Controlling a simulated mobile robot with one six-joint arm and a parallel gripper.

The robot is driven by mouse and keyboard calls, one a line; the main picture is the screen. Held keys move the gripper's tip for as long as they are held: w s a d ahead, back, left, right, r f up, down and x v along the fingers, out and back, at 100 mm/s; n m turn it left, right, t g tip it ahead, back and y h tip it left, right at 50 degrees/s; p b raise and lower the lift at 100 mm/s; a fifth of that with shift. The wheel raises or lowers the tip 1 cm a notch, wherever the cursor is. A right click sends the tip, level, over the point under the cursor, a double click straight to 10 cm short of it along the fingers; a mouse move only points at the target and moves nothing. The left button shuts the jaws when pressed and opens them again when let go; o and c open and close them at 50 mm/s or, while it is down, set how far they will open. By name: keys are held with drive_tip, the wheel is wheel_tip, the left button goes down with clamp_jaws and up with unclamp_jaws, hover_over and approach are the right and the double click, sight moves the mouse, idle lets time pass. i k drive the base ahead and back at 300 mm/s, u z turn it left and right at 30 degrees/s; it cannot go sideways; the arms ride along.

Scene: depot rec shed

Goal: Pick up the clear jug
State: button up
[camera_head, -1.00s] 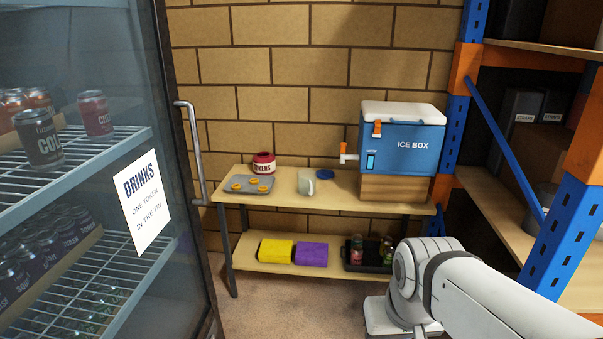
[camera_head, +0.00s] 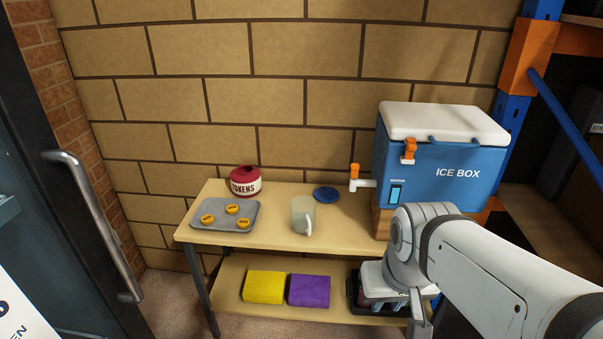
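The clear jug (camera_head: 301,214) stands upright on the upper top of the wooden bench (camera_head: 265,236), near its middle. It looks pale and see-through, with its handle towards me and slightly right. A round blue disc (camera_head: 325,194) lies behind it to the right. My gripper (camera_head: 420,322) is at the lower right, low in front of the bench and well away from the jug. My own arm hides much of it, and its fingers cannot be made out clearly.
A grey tray (camera_head: 222,224) with orange tokens and a red tokens tin (camera_head: 245,181) are left. Yellow (camera_head: 264,287) and purple (camera_head: 309,291) cloths lie below. A fridge door handle (camera_head: 95,215) juts out at left.

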sight(303, 209)
drive_tip(key=u, duration=0.05)
drive_tip(key=i, duration=0.8)
drive_tip(key=u, duration=1.35)
